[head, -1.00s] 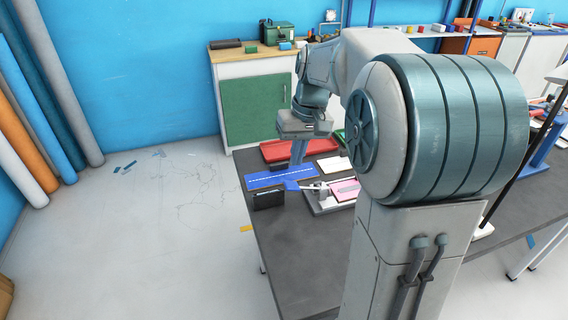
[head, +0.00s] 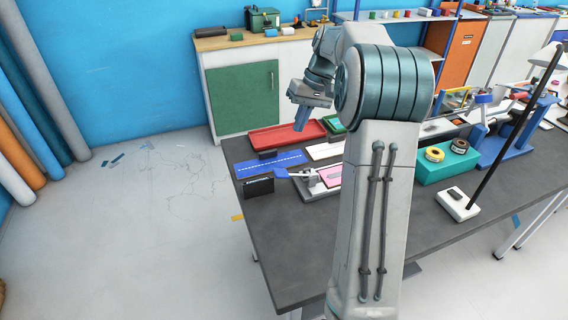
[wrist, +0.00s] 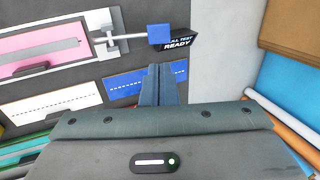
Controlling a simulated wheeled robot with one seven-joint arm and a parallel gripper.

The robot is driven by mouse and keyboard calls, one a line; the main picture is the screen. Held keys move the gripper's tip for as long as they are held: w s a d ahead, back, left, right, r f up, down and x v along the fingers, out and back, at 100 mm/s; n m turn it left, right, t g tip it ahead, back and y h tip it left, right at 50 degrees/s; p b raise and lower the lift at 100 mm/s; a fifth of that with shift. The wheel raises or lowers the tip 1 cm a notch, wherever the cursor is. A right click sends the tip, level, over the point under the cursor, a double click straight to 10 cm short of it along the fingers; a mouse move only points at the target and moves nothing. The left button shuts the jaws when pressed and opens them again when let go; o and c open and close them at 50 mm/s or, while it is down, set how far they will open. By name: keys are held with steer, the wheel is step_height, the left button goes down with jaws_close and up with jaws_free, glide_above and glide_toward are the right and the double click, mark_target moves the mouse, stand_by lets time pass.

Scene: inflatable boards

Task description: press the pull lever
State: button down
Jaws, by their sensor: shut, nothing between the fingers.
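The pull lever is a grey rod with a blue block handle (wrist: 158,35), at the top middle of the wrist view. Its rod (head: 303,174) also shows in the head view, on the fixture with a pink sheet (head: 330,177). The pink sheet (wrist: 40,42) is at upper left in the wrist view. A black display box (head: 258,187) stands beside the handle; in the wrist view its partly covered text ends in "TEST READY". My gripper (head: 304,128) is shut and empty, raised above the table and apart from the lever. Its fingers (wrist: 161,74) point towards the handle in the wrist view.
A blue dashed strip (head: 268,163), a red tray (head: 287,137) and a white sheet (head: 324,151) lie behind the fixture. A teal block with tape rolls (head: 447,165) and a stand (head: 458,203) are right. The table's front left (head: 290,235) is clear.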

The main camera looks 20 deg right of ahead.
mark_target(281, 172)
steer(key=p+x, duration=0.1)
steer(key=x, duration=1.3)
